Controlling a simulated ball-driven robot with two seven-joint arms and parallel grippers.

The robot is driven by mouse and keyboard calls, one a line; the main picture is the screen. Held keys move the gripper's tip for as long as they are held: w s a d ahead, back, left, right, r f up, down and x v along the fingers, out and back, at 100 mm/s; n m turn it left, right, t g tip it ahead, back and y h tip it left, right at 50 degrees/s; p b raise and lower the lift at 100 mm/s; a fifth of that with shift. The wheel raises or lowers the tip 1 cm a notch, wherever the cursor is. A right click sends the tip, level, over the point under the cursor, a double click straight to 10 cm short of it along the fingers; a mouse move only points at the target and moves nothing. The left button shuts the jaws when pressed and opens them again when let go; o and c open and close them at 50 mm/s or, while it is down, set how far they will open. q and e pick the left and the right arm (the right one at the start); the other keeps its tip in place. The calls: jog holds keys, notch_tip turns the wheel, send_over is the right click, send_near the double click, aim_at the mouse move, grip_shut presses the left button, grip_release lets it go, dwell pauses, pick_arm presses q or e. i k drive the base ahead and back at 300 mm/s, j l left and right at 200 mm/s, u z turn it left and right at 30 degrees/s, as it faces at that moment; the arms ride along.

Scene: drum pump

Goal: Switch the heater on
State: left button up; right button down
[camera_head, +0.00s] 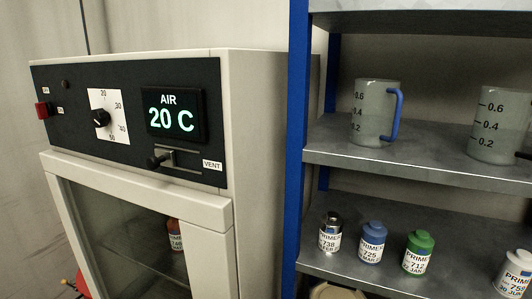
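The heater is a pale cabinet (265,150) with a black control panel (75,130) on the left of the picture. A red switch (43,110) sits at the panel's left end, with small labels beside it too small to read. A small round lamp (65,84) above it looks dark. A black knob (101,117) sits on a white dial plate marked in tens. A lit display (173,114) reads "AIR 20 C". A black slider (160,160) sits in a slot beside the "VENT" label. Neither of my grippers is in view.
The closed glass door (120,240) shows a red container (175,236) inside. A blue-posted shelf unit (297,130) stands to the right. Its upper shelf holds a blue-handled jug (372,112) and another jug (500,122); its lower shelf holds several primer containers (418,252).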

aim_at(44, 111)
jog(key=u, duration=1.3)
